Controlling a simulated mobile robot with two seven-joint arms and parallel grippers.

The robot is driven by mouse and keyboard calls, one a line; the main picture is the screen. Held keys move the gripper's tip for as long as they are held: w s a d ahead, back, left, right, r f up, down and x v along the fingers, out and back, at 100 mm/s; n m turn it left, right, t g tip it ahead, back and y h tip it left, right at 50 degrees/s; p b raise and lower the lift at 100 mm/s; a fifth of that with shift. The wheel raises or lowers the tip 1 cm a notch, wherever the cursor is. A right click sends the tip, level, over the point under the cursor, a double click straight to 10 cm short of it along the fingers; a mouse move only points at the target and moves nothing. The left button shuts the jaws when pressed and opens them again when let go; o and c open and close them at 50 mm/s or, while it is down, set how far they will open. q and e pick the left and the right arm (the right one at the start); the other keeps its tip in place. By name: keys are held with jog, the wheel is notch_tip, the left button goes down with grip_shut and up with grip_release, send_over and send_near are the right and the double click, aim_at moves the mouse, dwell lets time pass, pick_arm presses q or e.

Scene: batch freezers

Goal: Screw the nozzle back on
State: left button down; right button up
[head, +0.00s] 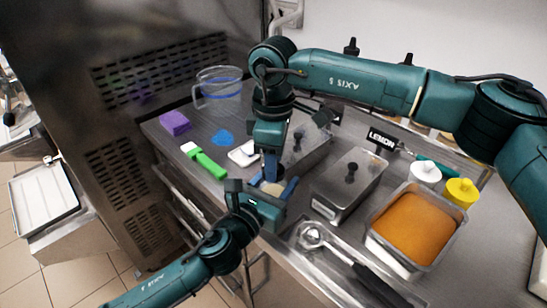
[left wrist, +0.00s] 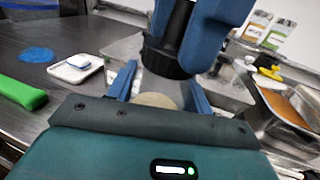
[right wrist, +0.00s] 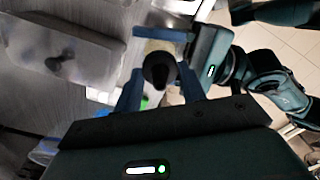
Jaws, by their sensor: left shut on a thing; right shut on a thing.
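A clear bottle (left wrist: 155,84) with pale contents stands between the fingers of my left gripper (left wrist: 162,92); the pale part also shows in the head view (head: 271,188). My left gripper is shut on it from the front. A black nozzle (left wrist: 166,58) is directly above the bottle, at its top, and shows end-on in the right wrist view (right wrist: 158,70). My right gripper (right wrist: 157,80) comes from above and is shut on the nozzle. Nozzle and bottle look lined up and close together. The fingers hide the joint, so I cannot tell whether the threads are engaged.
A green-handled brush (head: 206,162), purple block (head: 174,123), clear jug (head: 218,92) and white dish (head: 243,154) stand to the left. A lidded steel pan (head: 347,186) and an orange-filled pan (head: 415,227) are to the right. The counter's front edge is close to my left gripper.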

jog(key=o, duration=0.9)
jog(key=shift+o, duration=0.2)
jog(key=shift+r, duration=0.15)
jog(key=shift+r, duration=2.1)
jog(key=shift+c, duration=0.3)
